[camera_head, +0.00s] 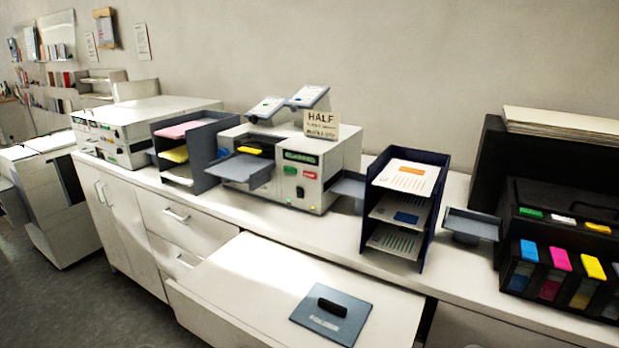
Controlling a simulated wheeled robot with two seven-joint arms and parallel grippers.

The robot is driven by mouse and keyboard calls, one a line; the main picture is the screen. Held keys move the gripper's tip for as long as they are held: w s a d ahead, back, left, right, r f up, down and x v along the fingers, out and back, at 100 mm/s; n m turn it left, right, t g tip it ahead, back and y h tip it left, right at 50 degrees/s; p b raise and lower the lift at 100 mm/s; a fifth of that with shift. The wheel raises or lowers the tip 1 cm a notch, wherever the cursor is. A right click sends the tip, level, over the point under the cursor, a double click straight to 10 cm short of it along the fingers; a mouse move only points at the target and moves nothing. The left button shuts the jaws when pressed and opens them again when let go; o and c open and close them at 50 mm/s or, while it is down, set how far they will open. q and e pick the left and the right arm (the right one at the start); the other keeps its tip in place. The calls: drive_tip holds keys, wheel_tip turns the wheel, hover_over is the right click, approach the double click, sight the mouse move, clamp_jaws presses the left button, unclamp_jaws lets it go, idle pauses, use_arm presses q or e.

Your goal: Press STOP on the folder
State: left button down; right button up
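A white tabletop machine (325,185), which looks like the folder, stands mid-counter with a card reading HALF (321,124) on top. The lettering on these controls is too small to read, so I cannot tell which one is STOP. Neither of my grippers is in view.
A paper rack (208,150) stands left of the machine and a dark blue rack (436,205) right of it. A lower white surface (240,285) in front bears a blue-grey plate (350,300) with a black handle. A black ink unit (555,205) stands far right.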

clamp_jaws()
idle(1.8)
